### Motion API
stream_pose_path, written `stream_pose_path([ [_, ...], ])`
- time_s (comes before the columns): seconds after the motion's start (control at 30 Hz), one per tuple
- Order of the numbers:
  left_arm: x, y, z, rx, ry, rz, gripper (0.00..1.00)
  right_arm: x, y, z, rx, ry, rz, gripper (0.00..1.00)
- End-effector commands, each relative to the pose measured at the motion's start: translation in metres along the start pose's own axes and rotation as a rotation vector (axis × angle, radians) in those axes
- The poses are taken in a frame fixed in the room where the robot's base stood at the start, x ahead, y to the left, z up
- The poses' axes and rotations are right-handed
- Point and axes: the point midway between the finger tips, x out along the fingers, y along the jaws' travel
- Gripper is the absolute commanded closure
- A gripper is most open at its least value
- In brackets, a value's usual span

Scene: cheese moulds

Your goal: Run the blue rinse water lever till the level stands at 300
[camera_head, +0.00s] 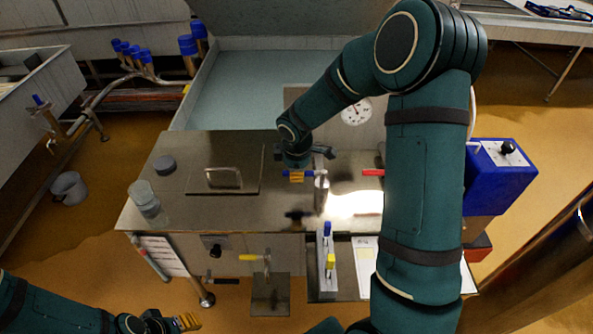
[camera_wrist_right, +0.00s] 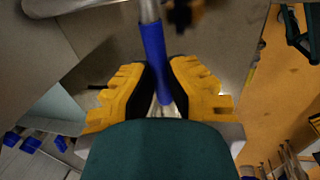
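The blue lever (camera_wrist_right: 153,45) has a round blue grip on a metal stem. In the wrist view it runs between the yellow fingers of my right gripper (camera_wrist_right: 160,72), whose tips close in on both sides of it. In the head view my right gripper (camera_head: 297,176) is over the steel worktop, and only a bit of the blue lever (camera_head: 285,173) shows beside it. A round white dial (camera_head: 356,112) stands behind; its reading is too small to tell. My left gripper (camera_head: 187,322) is low at the bottom left, away from the levers, its finger gap unclear.
A red lever (camera_head: 373,172) lies right of the blue one. A lidded steel worktop (camera_head: 170,215) holds a grey puck (camera_head: 164,164) and a pale round container (camera_head: 144,198). A blue box (camera_head: 503,172) stands right, and a pale blue basin (camera_head: 240,95) behind.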

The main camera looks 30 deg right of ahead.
Motion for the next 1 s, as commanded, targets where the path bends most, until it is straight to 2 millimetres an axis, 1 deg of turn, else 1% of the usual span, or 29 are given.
stream_pose_path([
  [0.23,-0.001,0.000,0.000,0.000,-0.001,0.000,0.52,0.002,-0.003,0.000,-0.015,0.002,-0.004,1.00],
  [0.43,-0.007,0.003,0.001,-0.001,-0.003,0.000,0.52,0.000,-0.009,0.001,-0.088,0.016,-0.008,1.00],
  [0.7,-0.026,0.010,0.002,-0.002,-0.011,0.001,0.52,-0.004,-0.024,0.005,-0.288,0.057,-0.012,1.00],
  [1.0,-0.051,0.019,-0.010,-0.009,0.014,-0.002,0.52,-0.008,-0.041,0.013,-0.531,0.106,-0.013,1.00],
])
